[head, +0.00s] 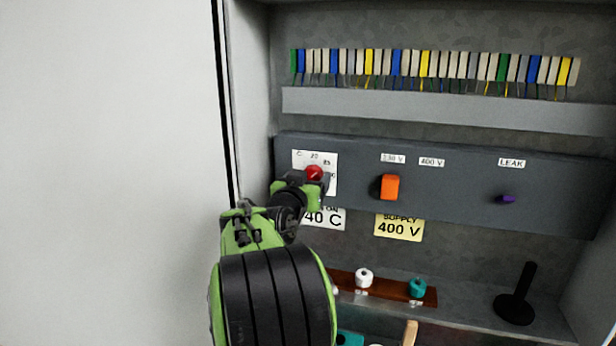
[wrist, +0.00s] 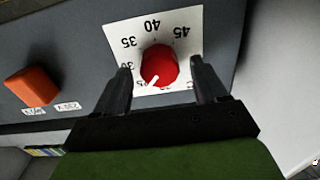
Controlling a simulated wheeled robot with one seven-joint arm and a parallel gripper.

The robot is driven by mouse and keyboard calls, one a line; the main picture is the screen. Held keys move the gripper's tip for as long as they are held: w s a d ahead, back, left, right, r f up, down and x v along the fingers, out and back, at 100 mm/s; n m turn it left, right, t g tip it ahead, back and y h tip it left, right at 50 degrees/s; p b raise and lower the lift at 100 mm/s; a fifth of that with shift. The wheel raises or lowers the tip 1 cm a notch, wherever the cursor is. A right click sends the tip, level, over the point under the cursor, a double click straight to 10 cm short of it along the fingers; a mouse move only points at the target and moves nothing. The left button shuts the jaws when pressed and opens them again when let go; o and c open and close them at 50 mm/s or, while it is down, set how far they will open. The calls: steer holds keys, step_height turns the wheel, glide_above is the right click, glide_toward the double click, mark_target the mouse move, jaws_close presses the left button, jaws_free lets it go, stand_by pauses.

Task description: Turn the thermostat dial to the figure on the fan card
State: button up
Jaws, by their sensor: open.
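The red thermostat dial (head: 314,172) sits on a white scale plate (head: 301,160) at the left of the grey panel. In the wrist view the dial (wrist: 159,62) shows a white pointer mark aimed down and left, near the partly covered 25. The figures 35, 40 and 45 are readable on the scale there. The fan card (head: 328,218) below the panel reads 40 C; its upper line is partly hidden by my arm. My gripper (wrist: 160,68) is open, one finger on each side of the dial. I cannot tell whether either finger touches it.
An orange switch (head: 389,187) and a small purple knob (head: 508,198) are to the right on the panel. A yellow supply card (head: 399,228) reads 400 V. Below are a brown strip (head: 391,289) with coloured knobs and a black upright handle (head: 521,292).

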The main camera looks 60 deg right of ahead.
steer(key=c, duration=1.1)
steer(key=shift+o, duration=0.2)
steer(key=shift+a+f+m+b, duration=0.15)
steer(key=shift+m+b, duration=0.15)
steer(key=shift+b, duration=0.45)
steer(key=shift+f+m+b, duration=0.15)
steer(key=shift+m+b, duration=9.3)
steer(key=shift+m, duration=3.55)
